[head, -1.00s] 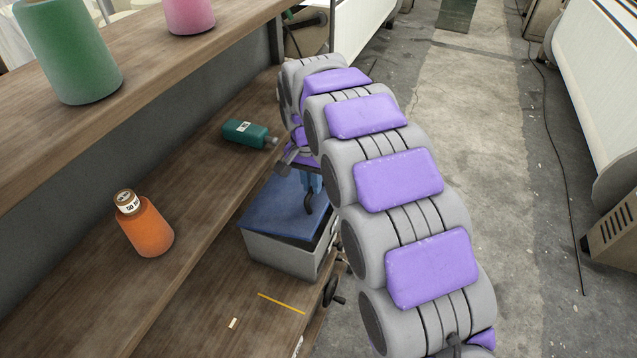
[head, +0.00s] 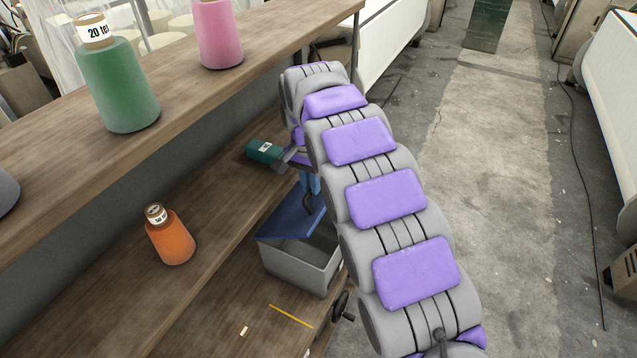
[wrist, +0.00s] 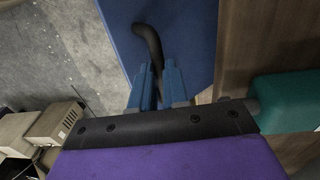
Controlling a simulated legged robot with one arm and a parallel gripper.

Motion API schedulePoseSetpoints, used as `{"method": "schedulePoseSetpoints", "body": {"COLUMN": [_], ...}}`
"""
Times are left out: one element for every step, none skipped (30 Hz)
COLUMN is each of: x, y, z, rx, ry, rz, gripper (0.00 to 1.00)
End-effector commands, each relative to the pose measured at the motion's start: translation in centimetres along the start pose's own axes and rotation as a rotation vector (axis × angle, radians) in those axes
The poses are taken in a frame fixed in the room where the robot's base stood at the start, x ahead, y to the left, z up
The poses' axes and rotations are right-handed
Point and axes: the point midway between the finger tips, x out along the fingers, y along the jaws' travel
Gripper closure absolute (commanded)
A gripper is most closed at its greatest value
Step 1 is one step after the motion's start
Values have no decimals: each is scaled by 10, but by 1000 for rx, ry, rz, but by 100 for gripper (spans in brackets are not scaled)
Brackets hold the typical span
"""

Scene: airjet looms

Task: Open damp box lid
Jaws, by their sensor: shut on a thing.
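The damp box (head: 292,268) is a grey open-topped bin on the lower wooden shelf in the head view. Its blue lid (head: 290,222) is tilted up, and part of the grey inside shows below it. My gripper (head: 311,190) is above the lid in the head view, partly hidden by my arm. In the wrist view my gripper's blue fingers (wrist: 159,92) are shut on the dark curved lid handle (wrist: 149,45), with the blue lid (wrist: 190,30) behind it.
An orange cone (head: 170,240) stands on the lower shelf. The upper shelf (head: 180,95) holds green and pink cones.

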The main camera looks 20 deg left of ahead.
Motion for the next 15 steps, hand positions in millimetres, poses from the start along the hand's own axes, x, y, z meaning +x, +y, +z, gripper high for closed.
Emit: {"method": "schedulePoseSetpoints", "body": {"x": [4, 4, 4, 5, 5, 5, 5, 5, 4, 4, 4, 4, 3, 3, 3], "y": [-6, -7, -7, -8, -8, -8, -8, -8, -7, -6, -5, -4, -2, -1, 1], "z": [4, 4, 4, 4, 4, 4, 4, 4, 4, 4, 4, 3, 3, 3, 3], "rx": [-8, -8, -8, -8, -9, -9, -8, -8, -8, -8, -8, -7, -7, -7, -7], "ry": [-4, -4, -4, -4, -4, -5, -5, -5, -4, -5, -5, -5, -6, -6, -7], "rz": [-5, -4, -4, -4, -3, -3, -3, -2, -3, -3, -3, -4, -4, -5, -6], "gripper": [100, 100, 100, 100, 83, 79, 76, 73, 69, 67, 64, 60, 60, 60, 60]}}
